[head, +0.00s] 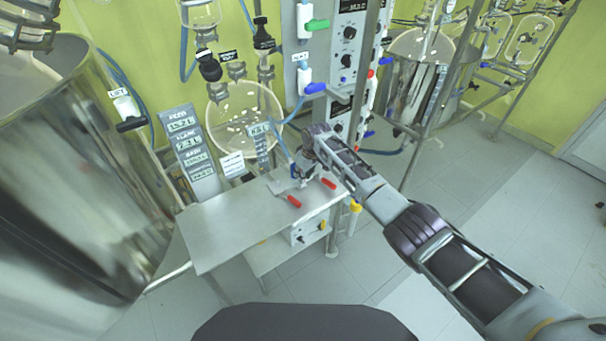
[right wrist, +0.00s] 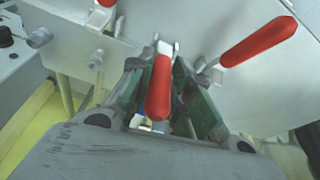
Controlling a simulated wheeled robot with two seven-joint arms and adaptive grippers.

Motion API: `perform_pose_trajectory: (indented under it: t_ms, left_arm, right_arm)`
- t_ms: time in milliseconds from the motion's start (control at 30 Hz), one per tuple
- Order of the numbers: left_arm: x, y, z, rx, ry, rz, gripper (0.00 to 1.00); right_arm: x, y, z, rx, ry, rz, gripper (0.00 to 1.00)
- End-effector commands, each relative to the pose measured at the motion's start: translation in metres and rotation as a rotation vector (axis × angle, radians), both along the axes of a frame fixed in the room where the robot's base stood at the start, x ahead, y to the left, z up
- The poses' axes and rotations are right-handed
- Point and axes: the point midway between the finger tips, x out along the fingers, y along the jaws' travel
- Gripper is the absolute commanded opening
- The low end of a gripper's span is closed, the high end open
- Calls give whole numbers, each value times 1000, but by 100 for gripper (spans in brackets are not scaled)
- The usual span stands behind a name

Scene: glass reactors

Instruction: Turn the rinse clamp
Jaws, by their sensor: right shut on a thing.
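My right gripper (head: 300,172) is at the back edge of the steel table, coming in from the right. In the right wrist view the gripper (right wrist: 168,75) has its green-padded fingers on both sides of a red clamp handle (right wrist: 159,88) and is shut on it. In the head view my gripper hides this clamp. Two more red handles show near it, one on the table top (head: 291,201) and one to its right (head: 329,183). No label naming the held clamp is readable. My left gripper is not in view.
The steel table (head: 235,235) has a clear top at its front left. A round glass vessel (head: 243,115) with tubing stands behind it. A large steel vessel (head: 75,190) is at the left. A post and control panel (head: 347,50) rise close beside my right gripper.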

Motion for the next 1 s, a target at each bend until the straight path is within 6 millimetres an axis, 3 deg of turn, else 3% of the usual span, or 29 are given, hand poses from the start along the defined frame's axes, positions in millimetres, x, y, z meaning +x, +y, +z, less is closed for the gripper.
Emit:
perform_pose_trajectory:
  t_ms: [67, 100, 233, 733, 1000]
  left_arm:
    - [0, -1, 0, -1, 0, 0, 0]
    - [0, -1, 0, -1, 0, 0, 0]
    - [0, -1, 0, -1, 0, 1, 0]
    - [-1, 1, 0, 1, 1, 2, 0]
    - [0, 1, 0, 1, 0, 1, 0]
  right_arm:
    - [0, 1, 0, 1, -1, 0, 0]
    - [0, 1, 0, 1, -1, 0, 24]
    - [0, 1, 0, 1, -1, 0, 40]
    - [0, 0, 2, 1, -1, 0, 42]
    - [-3, -2, 16, 1, -1, 0, 42]
